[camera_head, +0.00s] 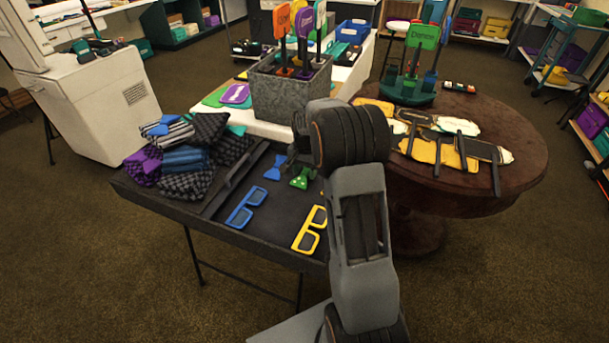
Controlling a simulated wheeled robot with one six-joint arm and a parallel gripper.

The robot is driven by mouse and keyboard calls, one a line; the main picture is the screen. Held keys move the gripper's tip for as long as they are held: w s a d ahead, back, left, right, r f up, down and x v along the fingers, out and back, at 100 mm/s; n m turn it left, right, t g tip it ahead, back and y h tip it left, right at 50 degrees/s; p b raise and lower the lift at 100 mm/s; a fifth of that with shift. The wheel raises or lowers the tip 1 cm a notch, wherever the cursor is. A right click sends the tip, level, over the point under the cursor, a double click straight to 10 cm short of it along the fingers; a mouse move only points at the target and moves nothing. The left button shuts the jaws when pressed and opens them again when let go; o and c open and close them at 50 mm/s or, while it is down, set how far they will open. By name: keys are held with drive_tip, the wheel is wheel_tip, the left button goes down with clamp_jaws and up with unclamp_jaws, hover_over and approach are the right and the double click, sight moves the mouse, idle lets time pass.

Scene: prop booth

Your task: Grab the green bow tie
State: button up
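The green bow tie (301,179) lies on the dark tray table (245,232), beside my arm and right of a blue bow tie (273,172). My gripper (291,159) appears as a small dark shape just behind the green bow tie, partly hidden by my own arm. It looks close to the bow tie, but I cannot tell its height or whether it touches. Its fingers are too small and dark to show whether they are open or shut.
Blue glasses (246,205) and yellow glasses (311,230) lie in front on the same table. Folded cloths (185,160) are piled at its left. A grey bin (290,90) of signs stands behind. A round brown table (510,180) with signs is at right.

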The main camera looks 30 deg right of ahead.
drive_tip(key=c, duration=0.7)
drive_tip(key=shift+c, duration=0.2)
drive_tip(key=shift+r, duration=0.15)
